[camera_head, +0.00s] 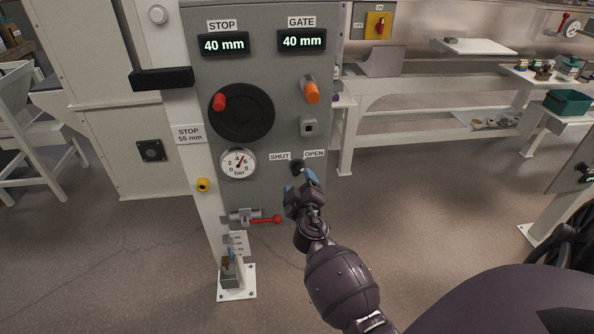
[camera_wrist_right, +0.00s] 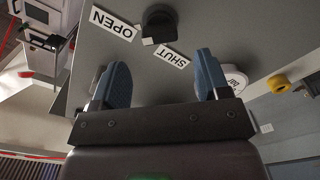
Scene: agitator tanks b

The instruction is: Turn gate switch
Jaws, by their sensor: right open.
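The gate switch (camera_head: 297,166) is a small black knob low on the grey panel, between and just below the SHUT (camera_head: 280,156) and OPEN (camera_head: 315,154) labels. In the right wrist view the black switch (camera_wrist_right: 159,22) is at the top, beside the two labels. My right gripper (camera_head: 302,184) is just below and in front of the switch, partly covering that area. In the wrist view its two blue fingers (camera_wrist_right: 162,78) are apart with nothing between them; the switch is beyond their tips. My left gripper is not in view.
The panel also carries STOP and GATE displays (camera_head: 301,41), both at 40 mm, a black handwheel (camera_head: 242,112), an orange knob (camera_head: 312,93), a pressure gauge (camera_head: 238,163) and a red lever valve (camera_head: 262,219). A white bench (camera_head: 430,115) stands behind right. Floor around the panel is open.

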